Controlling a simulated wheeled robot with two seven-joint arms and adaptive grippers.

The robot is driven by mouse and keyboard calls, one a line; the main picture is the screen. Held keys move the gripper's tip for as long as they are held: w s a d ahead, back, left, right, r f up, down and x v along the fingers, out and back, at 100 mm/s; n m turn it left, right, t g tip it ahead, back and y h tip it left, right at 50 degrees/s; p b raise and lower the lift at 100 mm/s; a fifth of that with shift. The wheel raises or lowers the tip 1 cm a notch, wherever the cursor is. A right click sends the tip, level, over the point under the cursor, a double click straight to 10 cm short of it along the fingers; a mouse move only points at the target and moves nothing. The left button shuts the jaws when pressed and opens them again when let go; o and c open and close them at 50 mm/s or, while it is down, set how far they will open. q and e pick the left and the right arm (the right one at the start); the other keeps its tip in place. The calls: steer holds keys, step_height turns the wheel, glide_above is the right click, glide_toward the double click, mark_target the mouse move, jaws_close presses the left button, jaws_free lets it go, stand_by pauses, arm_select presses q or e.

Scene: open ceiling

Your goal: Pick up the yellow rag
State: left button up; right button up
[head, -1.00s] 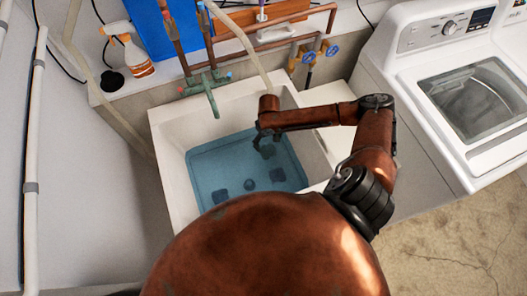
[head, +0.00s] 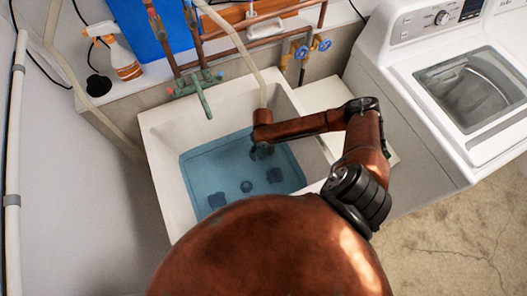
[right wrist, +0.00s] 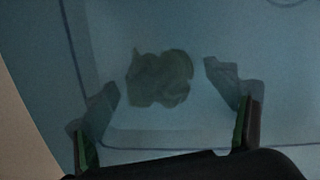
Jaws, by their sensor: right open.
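In the right wrist view, a crumpled, dull yellow-green rag (right wrist: 160,78) lies under water on the bottom of the sink. It shows between and beyond the two fingers of my right gripper (right wrist: 172,92), which is open and apart from it in the picture. In the head view, my right gripper (head: 262,151) points down into the blue water (head: 225,165) of the white sink (head: 165,195), near its right wall. Several dark patches show under the water there; I cannot tell which is the rag. My left gripper is not in view.
A green faucet (head: 203,98) and a pale hose (head: 240,40) hang over the sink's back edge. Pipes with blue valves (head: 302,51) run behind it. A white washing machine (head: 430,110) stands at the right. A spray bottle (head: 122,55) stands on the ledge at the left.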

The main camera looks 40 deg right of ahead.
steer(key=shift+c, duration=0.5)
steer(key=c, duration=0.7)
